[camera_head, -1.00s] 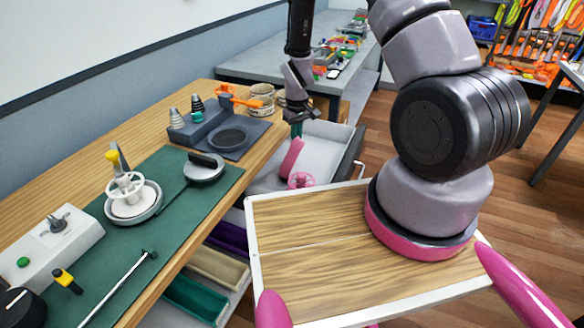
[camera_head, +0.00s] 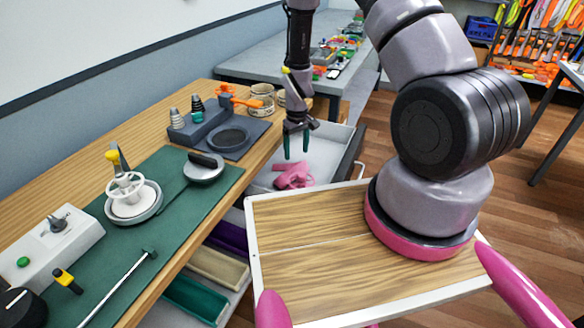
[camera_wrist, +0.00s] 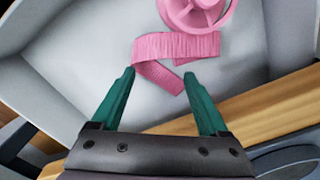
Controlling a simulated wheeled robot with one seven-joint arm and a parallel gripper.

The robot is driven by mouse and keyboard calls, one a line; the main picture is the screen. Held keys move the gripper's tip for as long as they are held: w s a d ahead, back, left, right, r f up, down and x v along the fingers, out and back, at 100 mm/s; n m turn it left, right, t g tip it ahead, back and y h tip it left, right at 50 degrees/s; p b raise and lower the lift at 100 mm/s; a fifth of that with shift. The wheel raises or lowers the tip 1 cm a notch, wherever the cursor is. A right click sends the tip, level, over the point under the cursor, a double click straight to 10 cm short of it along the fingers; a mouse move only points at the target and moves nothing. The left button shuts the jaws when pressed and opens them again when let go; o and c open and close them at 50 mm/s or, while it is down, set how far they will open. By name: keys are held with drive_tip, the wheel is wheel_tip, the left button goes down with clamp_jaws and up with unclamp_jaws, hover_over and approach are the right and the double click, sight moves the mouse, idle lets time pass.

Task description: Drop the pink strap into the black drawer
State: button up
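The pink strap (camera_head: 295,176) lies in a loose heap inside the open drawer (camera_head: 335,155). The drawer looks light grey inside, with a darker grey front. In the wrist view the strap (camera_wrist: 178,46) is a ribbed, folded band touching or overlapping a round spoked pink piece (camera_wrist: 195,10); I cannot tell if they are joined. My gripper (camera_head: 296,148) points down above the drawer, its green fingers apart. In the wrist view my gripper (camera_wrist: 158,78) is open and empty, with the strap beyond its fingertips.
The wooden bench (camera_head: 190,100) borders the drawer on the left. Lower purple (camera_head: 230,237), cream (camera_head: 218,266) and teal (camera_head: 195,298) trays show below it. My wood-topped base fills the front right. Orange clamps and cups stand on the bench near the arm.

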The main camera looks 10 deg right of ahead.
wheel_tip(320, 180, up, 11)
idle(0.6)
drive_tip(key=shift+f, duration=0.1)
drive_tip(key=s+d+r+m+t+y, duration=0.1)
drive_tip(key=s+d+r+m+t, duration=0.1)
drive_tip(key=r, duration=1)
drive_tip(key=s+d+r+m+t, duration=0.1)
drive_tip(key=s+r+m, duration=0.1)
drive_tip(key=r, duration=1.1)
drive_tip(key=s+d+r+m+t, duration=0.1)
drive_tip(key=s+r+m+t, duration=0.1)
drive_tip(key=s+r, duration=0.5)
drive_tip(key=s+d+r+m+t+y, duration=0.1)
drive_tip(key=s+d+r+m+t, duration=0.1)
drive_tip(key=s+r, duration=0.6)
drive_tip(key=s, duration=0.3)
drive_tip(key=shift+d, duration=0.25)
